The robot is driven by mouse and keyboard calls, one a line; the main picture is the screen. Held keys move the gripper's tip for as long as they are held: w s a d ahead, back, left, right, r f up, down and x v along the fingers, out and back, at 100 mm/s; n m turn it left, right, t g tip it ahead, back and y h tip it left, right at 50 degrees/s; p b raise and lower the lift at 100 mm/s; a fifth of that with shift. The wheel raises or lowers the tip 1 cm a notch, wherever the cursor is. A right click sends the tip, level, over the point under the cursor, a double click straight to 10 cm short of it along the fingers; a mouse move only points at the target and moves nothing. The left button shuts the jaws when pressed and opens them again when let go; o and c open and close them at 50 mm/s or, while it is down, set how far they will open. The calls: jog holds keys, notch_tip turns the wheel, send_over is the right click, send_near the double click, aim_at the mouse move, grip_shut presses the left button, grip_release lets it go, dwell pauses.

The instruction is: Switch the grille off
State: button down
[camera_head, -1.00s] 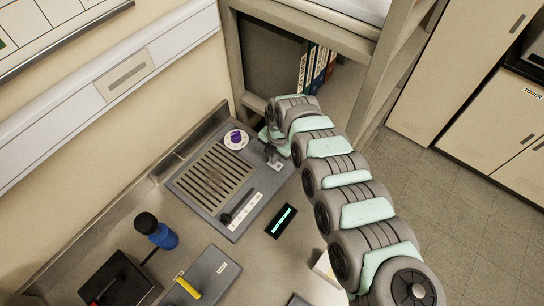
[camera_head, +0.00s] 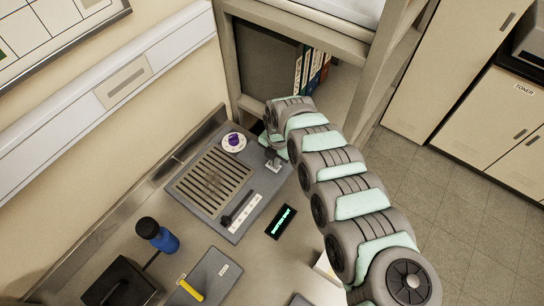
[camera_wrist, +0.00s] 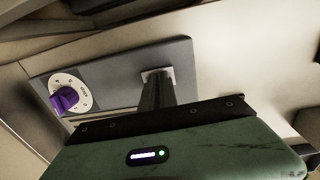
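The grille (camera_head: 214,182) is a slatted panel set in a grey unit on the bench. A purple knob (camera_head: 234,140) on a white dial sits at the unit's far corner; the knob also shows in the wrist view (camera_wrist: 65,99). A black lever (camera_head: 238,208) lies over a white labelled strip near the unit's front edge. A small pale plate (camera_head: 273,166) is on the unit's right corner, also in the wrist view (camera_wrist: 157,74). My gripper (camera_wrist: 157,92) points down at this plate, its dark fingers looking together. Whether anything is between them is hidden.
A black display (camera_head: 281,221) with lit cyan text sits in front of the unit. A shelf post (camera_head: 375,100) rises beside my arm.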

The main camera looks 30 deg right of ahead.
jog(key=shift+s, duration=0.1)
jog(key=shift+r+p, duration=0.55)
notch_tip(320, 180, up, 13)
jog(key=p, duration=0.2)
jog(key=shift+s+d, duration=0.2)
jog(key=shift+s, duration=0.15)
